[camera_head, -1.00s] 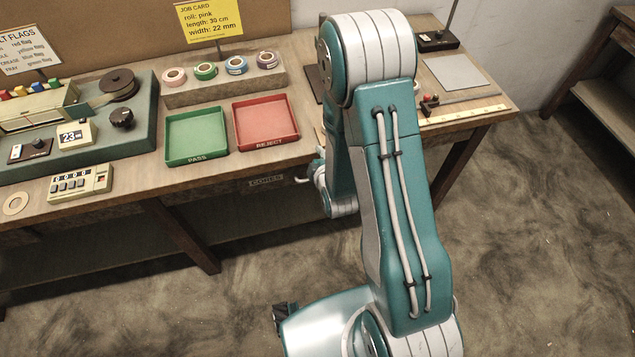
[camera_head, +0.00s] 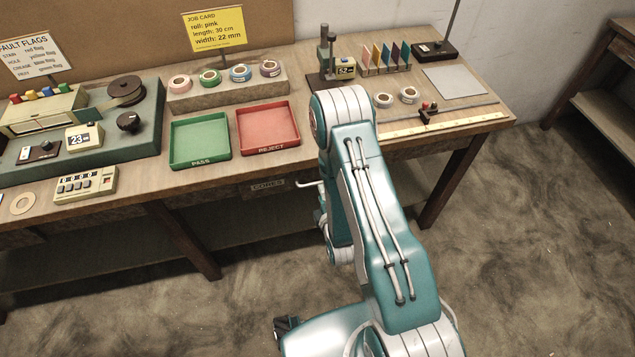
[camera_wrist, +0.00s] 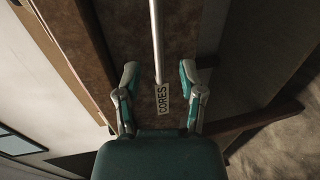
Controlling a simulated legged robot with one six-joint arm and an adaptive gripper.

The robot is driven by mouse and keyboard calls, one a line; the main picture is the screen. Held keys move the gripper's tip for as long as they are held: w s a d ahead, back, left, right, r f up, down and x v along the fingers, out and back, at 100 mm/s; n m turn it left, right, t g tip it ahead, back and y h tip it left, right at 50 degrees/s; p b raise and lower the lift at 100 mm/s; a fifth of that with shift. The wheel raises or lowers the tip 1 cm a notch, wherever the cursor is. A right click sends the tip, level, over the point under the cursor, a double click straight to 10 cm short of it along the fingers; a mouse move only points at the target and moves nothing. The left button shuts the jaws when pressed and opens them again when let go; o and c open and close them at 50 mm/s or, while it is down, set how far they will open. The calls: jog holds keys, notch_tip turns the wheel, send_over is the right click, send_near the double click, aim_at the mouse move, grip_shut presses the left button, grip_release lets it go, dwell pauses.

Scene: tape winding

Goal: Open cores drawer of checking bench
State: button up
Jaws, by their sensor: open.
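The cores drawer (camera_head: 250,191) sits in the front of the checking bench, under the red tray, and looks flush with the bench front. Its CORES label also shows in the wrist view (camera_wrist: 162,98). A pale bar handle (camera_head: 308,184) runs along the front; it also shows in the wrist view (camera_wrist: 156,40). My gripper (camera_wrist: 158,70) is open, with one finger on each side of the bar's line. I see no contact, and the depth between fingers and bar is unclear. In the head view my arm hides the gripper.
On the checking bench (camera_head: 130,195) stand a green pass tray (camera_head: 199,139), a red reject tray (camera_head: 267,128), a row of tape rolls and a counter (camera_head: 86,185). A wooden leg (camera_head: 185,240) stands left of the drawer. The floor in front is mostly clear.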

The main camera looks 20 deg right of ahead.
aim_at(317, 183)
jog(key=x, duration=0.5)
jog(key=shift+w, duration=0.25)
grip_shut()
